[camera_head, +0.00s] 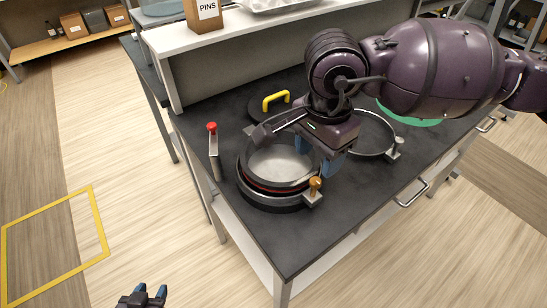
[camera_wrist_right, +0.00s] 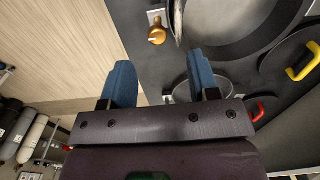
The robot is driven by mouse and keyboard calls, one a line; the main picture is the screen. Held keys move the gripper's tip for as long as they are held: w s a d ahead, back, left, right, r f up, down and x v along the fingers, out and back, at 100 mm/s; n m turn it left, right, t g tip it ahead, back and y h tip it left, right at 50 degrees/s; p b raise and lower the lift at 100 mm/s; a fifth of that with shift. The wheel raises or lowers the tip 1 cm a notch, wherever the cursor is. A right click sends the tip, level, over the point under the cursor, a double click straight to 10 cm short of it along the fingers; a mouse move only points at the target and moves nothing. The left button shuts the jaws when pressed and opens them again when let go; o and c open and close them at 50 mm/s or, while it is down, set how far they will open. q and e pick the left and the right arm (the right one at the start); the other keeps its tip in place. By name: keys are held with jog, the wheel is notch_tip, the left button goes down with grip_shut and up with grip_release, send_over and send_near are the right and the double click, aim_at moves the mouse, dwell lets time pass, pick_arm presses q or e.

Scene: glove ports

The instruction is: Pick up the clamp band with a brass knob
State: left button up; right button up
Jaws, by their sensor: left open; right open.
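The clamp band with a brass knob (camera_head: 273,203) is a dark ring around the round port at the table's near end. Its brass knob (camera_head: 315,184) stands on a metal lug at the ring's right front. In the right wrist view the brass knob (camera_wrist_right: 157,34) is at the top, beyond the fingertips. My right gripper (camera_head: 318,157) is open and empty above the port's right side, behind the knob and apart from it. Its two blue fingers (camera_wrist_right: 163,75) show in the right wrist view. My left gripper (camera_head: 144,297) is open and empty at the bottom edge, away from the table.
A second ring with a metal lug (camera_head: 397,147) lies farther right, partly hidden by my right arm. A black lid with a yellow handle (camera_head: 276,99) is behind the port. A red-tipped metal post (camera_head: 213,150) stands at left. A PINS box (camera_head: 205,14) sits on the shelf.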

aim_at(316, 180)
jog(key=shift+s+d+f, duration=0.1)
jog(key=shift+f, duration=1.35)
jog(key=shift+d+f, duration=0.1)
jog(key=shift+f, duration=1.35)
grip_shut()
